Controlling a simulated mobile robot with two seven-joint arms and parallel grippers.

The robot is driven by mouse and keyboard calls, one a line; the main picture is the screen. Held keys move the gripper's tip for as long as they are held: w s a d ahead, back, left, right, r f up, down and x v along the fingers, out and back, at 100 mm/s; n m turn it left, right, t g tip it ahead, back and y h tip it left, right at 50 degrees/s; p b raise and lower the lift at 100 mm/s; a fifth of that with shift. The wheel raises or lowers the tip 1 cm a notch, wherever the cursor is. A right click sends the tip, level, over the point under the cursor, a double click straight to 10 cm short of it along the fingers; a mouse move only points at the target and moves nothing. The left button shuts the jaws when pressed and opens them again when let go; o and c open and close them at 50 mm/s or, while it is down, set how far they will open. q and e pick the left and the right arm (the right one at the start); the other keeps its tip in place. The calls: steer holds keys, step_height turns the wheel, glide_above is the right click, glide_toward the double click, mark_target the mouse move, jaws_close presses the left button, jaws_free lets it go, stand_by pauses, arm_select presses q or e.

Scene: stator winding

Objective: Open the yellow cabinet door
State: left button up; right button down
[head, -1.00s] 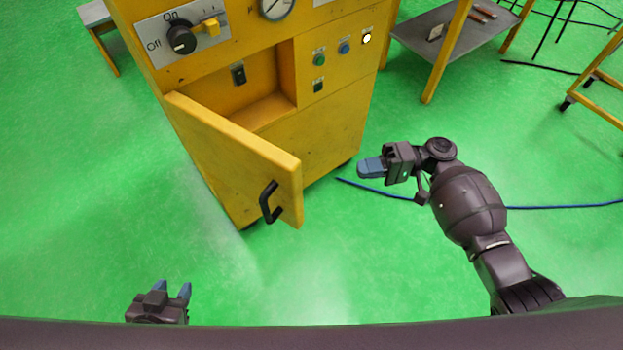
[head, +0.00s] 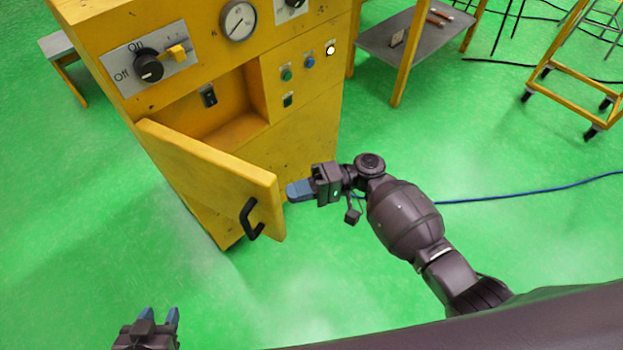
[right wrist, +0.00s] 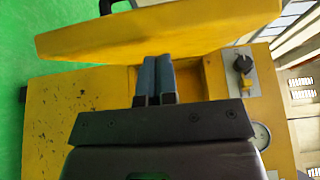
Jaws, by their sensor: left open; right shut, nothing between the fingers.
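The yellow cabinet door (head: 205,173) stands partly open, swung out from the yellow cabinet (head: 305,125), with its hinge side at the left. Its black handle (head: 250,218) is on the outer face near the free edge. My right gripper (head: 290,191) is shut and empty, close by the door's free edge on the inner side; whether it touches cannot be told. In the right wrist view its blue fingers (right wrist: 156,78) are together, with the door (right wrist: 150,35) just beyond them. My left gripper (head: 159,315) is open and empty, low at the left, away from the door.
The open recess (head: 215,105) holds a black switch. A knob panel (head: 150,62) and a gauge (head: 238,20) are above. A shelf table (head: 425,35) and a yellow cart (head: 560,90) stand at the right. A blue cable (head: 530,193) lies on the green floor.

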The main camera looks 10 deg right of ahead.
arm_select(q)
steer(key=shift+s+a+f, duration=0.1)
steer(key=shift+s, duration=0.2)
arm_select(e)
steer(key=shift+s+a, duration=0.5)
steer(key=shift+s, duration=0.15)
arm_select(q)
steer(key=shift+w, duration=0.1)
